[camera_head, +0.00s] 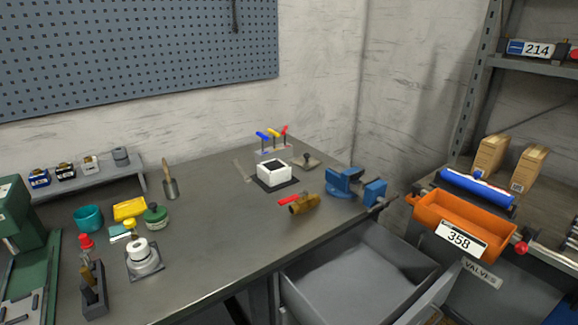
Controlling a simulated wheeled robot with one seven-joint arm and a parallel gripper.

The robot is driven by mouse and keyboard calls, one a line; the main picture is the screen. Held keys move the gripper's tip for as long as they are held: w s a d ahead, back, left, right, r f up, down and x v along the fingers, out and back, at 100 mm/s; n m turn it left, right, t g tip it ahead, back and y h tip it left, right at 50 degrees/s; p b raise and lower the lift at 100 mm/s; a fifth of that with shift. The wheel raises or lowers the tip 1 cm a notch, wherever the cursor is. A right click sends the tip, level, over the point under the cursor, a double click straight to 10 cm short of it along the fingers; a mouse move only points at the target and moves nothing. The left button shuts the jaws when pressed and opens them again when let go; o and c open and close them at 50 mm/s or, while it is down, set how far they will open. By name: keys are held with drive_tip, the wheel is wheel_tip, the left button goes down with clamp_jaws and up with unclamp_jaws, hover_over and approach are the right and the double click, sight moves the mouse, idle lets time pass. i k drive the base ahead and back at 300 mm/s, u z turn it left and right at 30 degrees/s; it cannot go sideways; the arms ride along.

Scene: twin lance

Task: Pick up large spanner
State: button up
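No large spanner can be made out with certainty in the head view. A dark, thin tool (235,14) hangs on the blue pegboard (140,60), cut off by the top edge, and I cannot tell what it is. A flat, pale strip (242,170) lies on the workbench (215,235) left of a white box (273,174); it is too small to identify. My gripper is not in view.
A blue vise (343,180) sits at the bench's right corner, near a brass valve with a red handle (303,204). An open grey drawer (360,280) juts out below. An orange bin (462,219) stands on the right shelf. The middle of the bench is clear.

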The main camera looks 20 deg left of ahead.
sight(235, 161)
drive_tip(key=z, duration=1.6)
drive_tip(key=k, duration=1.2)
drive_tip(key=u, duration=2.65)
drive_tip(key=i, duration=1)
drive_tip(key=u, duration=0.05)
